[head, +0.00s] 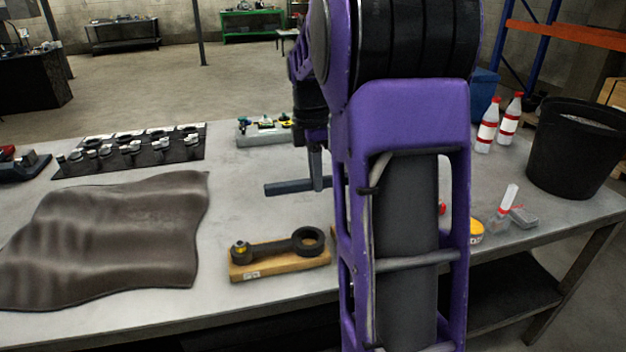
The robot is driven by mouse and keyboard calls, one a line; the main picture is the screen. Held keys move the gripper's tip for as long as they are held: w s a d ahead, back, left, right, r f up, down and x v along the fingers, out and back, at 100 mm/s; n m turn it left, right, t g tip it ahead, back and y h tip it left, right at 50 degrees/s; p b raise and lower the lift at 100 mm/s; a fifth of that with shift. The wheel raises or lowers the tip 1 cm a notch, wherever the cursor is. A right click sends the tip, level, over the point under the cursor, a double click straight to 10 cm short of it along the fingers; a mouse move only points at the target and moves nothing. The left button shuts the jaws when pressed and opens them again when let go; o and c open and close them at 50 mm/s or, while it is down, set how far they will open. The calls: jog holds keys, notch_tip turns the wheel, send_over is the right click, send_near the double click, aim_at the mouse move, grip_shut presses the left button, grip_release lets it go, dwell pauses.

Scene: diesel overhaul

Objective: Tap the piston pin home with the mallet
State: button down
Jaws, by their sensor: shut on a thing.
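A dark connecting rod (275,246) lies on a wooden block (280,265) near the table's front edge. Its large ring end is at the right. At its small left end a short dark piece with a brass-yellow band (240,249) stands up; it looks like the piston pin, but how deep it sits cannot be told. My gripper (318,182) is above the table, behind the rod, and shut on a blue-grey bar (285,188). The bar looks like part of the mallet and points left, level. The rest of it is hidden behind my arm.
A crumpled brown mat (120,240) covers the left of the table. A black mat with several metal parts (130,150) lies behind it. A grey tray (265,132) is at the back. Bottles (487,125), a yellow tin (476,232) and a black bin (572,150) stand right.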

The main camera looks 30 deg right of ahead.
dwell(0.4)
notch_tip(320, 180, down, 6)
jog(key=f+b, duration=0.1)
jog(key=b, duration=0.3)
jog(key=shift+a+r+p, duration=0.15)
jog(key=shift+r+p, duration=0.9)
jog(key=shift+r, duration=0.3)
jog(key=shift+a+r+p, duration=0.1)
jog(key=shift+r+p, duration=0.9)
jog(key=shift+r, duration=0.35)
jog(key=shift+w, duration=0.1)
jog(key=shift+d+r+y, duration=0.35)
jog(key=shift+r+y, duration=0.25)
jog(key=shift+y, duration=0.1)
